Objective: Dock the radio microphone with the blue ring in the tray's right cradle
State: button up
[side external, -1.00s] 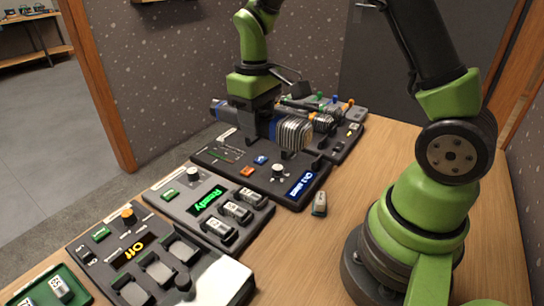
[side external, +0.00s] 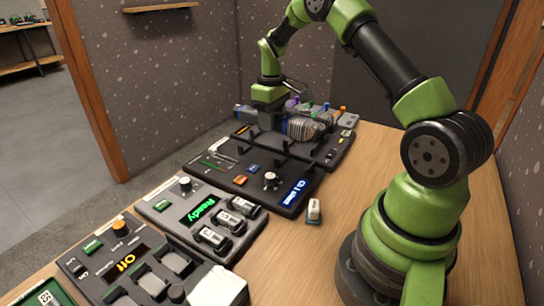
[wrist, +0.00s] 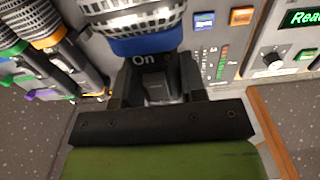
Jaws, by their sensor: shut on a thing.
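The radio microphone with the blue ring (wrist: 143,45) has a silver mesh head (side external: 305,130) and a dark body. In the wrist view, its head is at the top and the word "On" shows below the ring. My gripper (side external: 268,122) is shut on its dark body, behind the ring; the fingers also show in the wrist view (wrist: 158,80). The microphone lies roughly level, beyond the black upright brackets (side external: 287,150) of the dark console. I cannot tell which bracket is the right cradle, or whether the microphone touches anything below it.
Other microphones with green (wrist: 14,50) and orange (wrist: 48,40) rings lie close to the left in the wrist view. The dark console has a lit blue display (side external: 296,193) and a knob (side external: 270,180). A small white-topped block (side external: 314,210) stands on otherwise clear wood.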

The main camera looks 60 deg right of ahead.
aim_at(271, 159)
notch_tip(271, 159, down, 9)
jog(key=shift+r, duration=0.15)
jog(key=o, duration=1.1)
jog(key=r, duration=0.3)
jog(key=a+r, duration=0.1)
jog(key=r, duration=0.7)
jog(key=shift+a+r, duration=0.15)
jog(key=s+a+r+m+t, duration=0.2)
jog(key=s+a+r+t, duration=0.15)
jog(key=a+r, duration=0.7)
jog(key=s+a+r+t, duration=0.1)
jog(key=s+a+r, duration=0.1)
jog(key=s, duration=0.3)
jog(key=s+a+r+m+t+y, duration=0.1)
jog(key=s+a+r, duration=0.1)
jog(key=s+a, duration=0.2)
jog(key=s+a+r+m+t+y, duration=0.1)
jog(key=s+a+r, duration=0.1)
jog(key=s, duration=0.6)
jog(key=shift+a+t, duration=0.35)
jog(key=shift+a, duration=0.55)
